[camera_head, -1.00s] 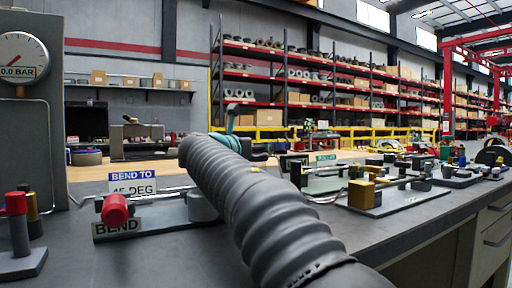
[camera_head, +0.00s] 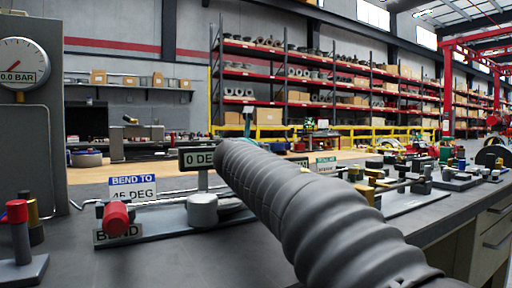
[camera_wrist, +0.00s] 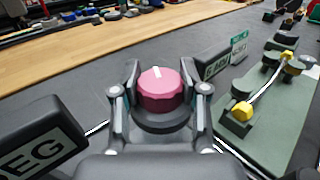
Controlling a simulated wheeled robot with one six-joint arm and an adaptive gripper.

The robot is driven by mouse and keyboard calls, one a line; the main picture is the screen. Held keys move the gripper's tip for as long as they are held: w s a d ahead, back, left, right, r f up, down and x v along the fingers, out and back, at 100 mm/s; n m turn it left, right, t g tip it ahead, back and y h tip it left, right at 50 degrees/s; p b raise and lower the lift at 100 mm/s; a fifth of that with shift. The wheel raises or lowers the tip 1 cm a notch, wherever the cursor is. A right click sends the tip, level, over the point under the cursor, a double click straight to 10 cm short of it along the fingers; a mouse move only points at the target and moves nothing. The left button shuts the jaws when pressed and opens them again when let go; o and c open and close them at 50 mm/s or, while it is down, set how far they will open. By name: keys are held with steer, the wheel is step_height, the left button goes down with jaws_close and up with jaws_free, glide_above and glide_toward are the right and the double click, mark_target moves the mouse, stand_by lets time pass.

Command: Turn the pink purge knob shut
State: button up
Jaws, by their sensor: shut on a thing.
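The pink purge knob (camera_wrist: 161,92) is in the middle of the wrist view, round and faceted, on a dark round base. A white mark on its top points up the picture, slightly left. My gripper (camera_wrist: 160,76) has a finger on each side of the knob and is shut on it. In the head view my grey sleeved arm covers the knob and the gripper.
A green plate (camera_wrist: 270,110) with yellow-ended fittings lies right of the knob in the wrist view. A dark label block (camera_wrist: 215,65) stands close by. In the head view, a red-ended bend fixture (camera_head: 116,217) and a pressure gauge (camera_head: 22,63) are at left.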

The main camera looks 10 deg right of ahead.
steer(key=n+y+p, duration=0.1)
steer(key=n+y, duration=0.1)
steer(key=y, duration=0.1)
steer(key=n+t+y+p, duration=0.1)
steer(key=y+p, duration=0.1)
steer(key=shift+d+r+n+y, duration=0.1)
steer(key=shift+r+n+y, duration=0.05)
steer(key=shift+n+y, duration=0.55)
steer(key=shift+y, duration=0.2)
steer(key=shift+y+p, duration=0.3)
steer(key=o, duration=1.2)
steer(key=shift+c, duration=0.2)
steer(key=s, duration=1.2)
steer(key=shift+d, duration=0.15)
